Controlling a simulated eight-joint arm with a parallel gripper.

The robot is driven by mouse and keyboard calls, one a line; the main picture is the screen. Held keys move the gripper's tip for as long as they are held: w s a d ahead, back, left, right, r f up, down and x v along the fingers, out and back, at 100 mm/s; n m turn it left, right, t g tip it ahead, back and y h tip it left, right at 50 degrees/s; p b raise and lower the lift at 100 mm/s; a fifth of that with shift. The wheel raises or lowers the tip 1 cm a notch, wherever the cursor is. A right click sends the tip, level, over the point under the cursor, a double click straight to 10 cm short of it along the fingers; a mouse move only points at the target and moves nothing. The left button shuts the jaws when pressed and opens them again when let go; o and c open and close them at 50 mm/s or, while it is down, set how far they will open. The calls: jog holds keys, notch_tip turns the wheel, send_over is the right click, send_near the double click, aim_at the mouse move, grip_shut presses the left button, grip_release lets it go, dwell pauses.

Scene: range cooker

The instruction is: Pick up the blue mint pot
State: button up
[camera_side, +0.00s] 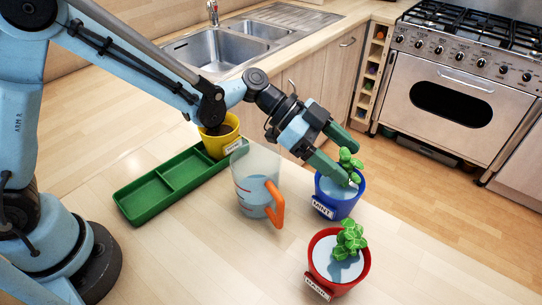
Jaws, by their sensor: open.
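The blue mint pot (337,204) stands upright on the wooden counter, right of centre, with a green plant in it and a white label reading MINT. My gripper (347,158) is open, with green fingers. It is at the top of the blue pot. One finger reaches down over the pot's near left rim, and the other is behind the plant at the far side. I cannot tell whether either finger touches the pot or leaves.
A clear measuring jug (256,185) with an orange handle stands just left of the blue pot. A red basil pot (337,262) stands in front. A green divided tray (150,199) holds a yellow pot (220,138). The counter's edge runs close behind the blue pot.

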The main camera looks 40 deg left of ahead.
aim_at(353, 167)
jog(key=shift+x, duration=1.75)
grip_shut()
